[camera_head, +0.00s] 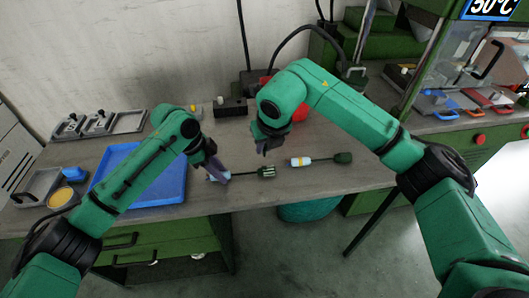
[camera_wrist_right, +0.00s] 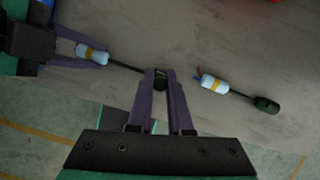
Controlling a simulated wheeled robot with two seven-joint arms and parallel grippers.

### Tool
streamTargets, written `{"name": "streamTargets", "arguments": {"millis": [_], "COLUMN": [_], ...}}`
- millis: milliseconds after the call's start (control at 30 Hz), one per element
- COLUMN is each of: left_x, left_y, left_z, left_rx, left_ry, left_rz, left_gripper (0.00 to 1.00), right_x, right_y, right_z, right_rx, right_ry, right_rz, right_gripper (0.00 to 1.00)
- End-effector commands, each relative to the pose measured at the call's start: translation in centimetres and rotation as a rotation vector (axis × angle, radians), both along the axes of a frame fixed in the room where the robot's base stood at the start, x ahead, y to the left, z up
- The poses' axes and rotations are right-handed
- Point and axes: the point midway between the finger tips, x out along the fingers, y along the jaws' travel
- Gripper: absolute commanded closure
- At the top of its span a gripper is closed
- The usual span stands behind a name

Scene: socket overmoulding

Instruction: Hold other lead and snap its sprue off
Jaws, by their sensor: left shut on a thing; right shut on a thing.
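My left gripper (camera_head: 217,172) is shut on the white body (camera_wrist_right: 92,54) of a lead at the middle of the bench. A thin dark cable (camera_head: 243,174) runs right from that body to a dark green end piece (camera_head: 267,171). My right gripper (camera_wrist_right: 160,76) is shut on this end piece, with its tips around it in the right wrist view. A second lead, with a white body and yellow band (camera_head: 299,161), lies to the right. Its dark green end (camera_head: 343,158) also shows in the right wrist view (camera_wrist_right: 266,104). The sprue cannot be told apart.
A blue tray (camera_head: 172,189) stands left of my left gripper. Metal moulds (camera_head: 128,121) lie at the back left and a black block (camera_head: 230,107) at the back. A red object (camera_head: 299,112) is partly hidden behind my right arm. The bench front edge is close.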

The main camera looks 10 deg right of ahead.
Motion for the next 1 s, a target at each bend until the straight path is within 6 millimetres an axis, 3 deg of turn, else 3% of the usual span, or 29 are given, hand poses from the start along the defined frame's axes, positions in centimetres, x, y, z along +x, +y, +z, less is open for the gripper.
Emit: {"name": "streamTargets", "arguments": {"millis": [100, 333, 367, 433, 767, 867, 1000], "left_x": [0.0, 0.0, 0.0, 0.0, 0.0, 0.1, 0.2], "left_y": [0.0, 0.0, 0.0, 0.0, 0.0, 0.5, 1.8], "left_z": [0.0, 0.0, 0.0, 0.0, 0.2, 1.3, 4.4], "left_rx": [-0.001, -0.001, -0.001, -0.001, -0.001, -0.002, -0.001], "left_ry": [0.000, -0.001, 0.000, -0.001, -0.001, -0.004, -0.005], "left_rz": [-0.001, -0.001, -0.001, -0.001, 0.000, 0.002, 0.002], "left_gripper": [1.00, 1.00, 0.62, 0.35, 0.35, 0.35, 0.35], "right_x": [0.0, 0.0, 0.0, 0.0, 0.0, 0.0, 0.0], "right_y": [0.0, 0.0, 0.0, 0.0, 0.0, 0.0, 0.0], "right_z": [1.0, 1.2, 1.2, 1.2, 1.1, 1.2, 1.2], "right_rx": [0.000, 0.001, 0.001, 0.001, 0.001, 0.001, 0.001], "right_ry": [0.000, 0.001, 0.001, 0.001, 0.001, 0.001, 0.000], "right_rz": [0.000, 0.000, 0.000, 0.000, 0.000, 0.000, 0.000], "right_gripper": [1.00, 1.00, 1.00, 1.00, 1.00, 1.00, 1.00]}}
